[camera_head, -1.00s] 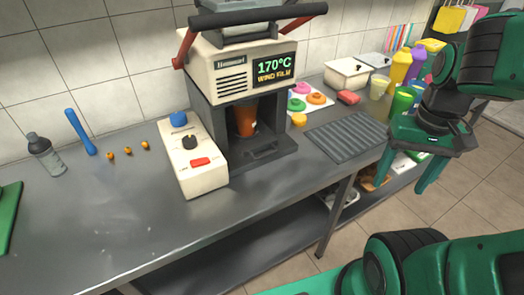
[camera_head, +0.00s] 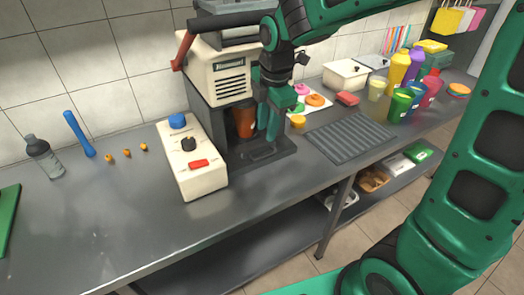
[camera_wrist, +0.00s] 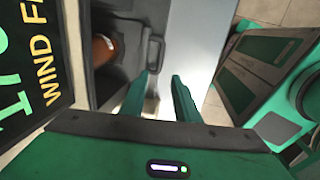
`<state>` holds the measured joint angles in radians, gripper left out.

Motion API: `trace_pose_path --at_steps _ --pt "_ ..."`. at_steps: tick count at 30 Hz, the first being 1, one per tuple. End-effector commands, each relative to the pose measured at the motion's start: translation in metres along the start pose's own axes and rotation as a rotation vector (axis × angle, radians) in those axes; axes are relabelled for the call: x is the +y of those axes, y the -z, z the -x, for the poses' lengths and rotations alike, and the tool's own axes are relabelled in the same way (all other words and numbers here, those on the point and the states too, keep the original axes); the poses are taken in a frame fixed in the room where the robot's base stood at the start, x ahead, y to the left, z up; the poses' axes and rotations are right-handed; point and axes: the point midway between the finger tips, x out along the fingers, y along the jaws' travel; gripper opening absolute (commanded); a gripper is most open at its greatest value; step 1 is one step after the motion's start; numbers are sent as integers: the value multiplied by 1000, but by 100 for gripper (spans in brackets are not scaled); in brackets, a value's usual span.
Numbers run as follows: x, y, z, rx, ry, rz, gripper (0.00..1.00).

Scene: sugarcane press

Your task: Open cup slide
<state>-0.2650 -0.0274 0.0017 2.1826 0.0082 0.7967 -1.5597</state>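The sealing machine (camera_head: 219,75) stands on the steel counter with an orange-brown cup (camera_head: 244,122) inside its opening. The dark cup slide (camera_head: 262,150) lies at the machine's base, below the cup. In the wrist view the slide's handle (camera_wrist: 154,52) shows as a dark loop, with the cup (camera_wrist: 104,48) left of it. My gripper (camera_head: 271,136) hangs in front of the machine's opening, fingers down, covering part of its front. In the wrist view my gripper (camera_wrist: 161,75) is open, with an empty gap between its fingers, which lie just short of the handle in the picture.
A white control box (camera_head: 192,165) with blue and red buttons stands left of the slide. A ridged dark mat (camera_head: 348,137) lies to the right. Several coloured cups and containers stand farther right. The counter's front left is clear.

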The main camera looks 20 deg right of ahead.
Motion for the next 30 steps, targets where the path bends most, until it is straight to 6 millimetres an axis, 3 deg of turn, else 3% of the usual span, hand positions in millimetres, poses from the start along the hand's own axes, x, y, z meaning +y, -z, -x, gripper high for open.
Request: trace_pose_path --at_steps 5,18,24,30 --pt "0 1 -16 1 3 8 29" --pt "0 0 -88 0 3 4 29" --pt "0 0 -104 0 0 4 29" --pt "0 0 -107 0 -1 3 29"
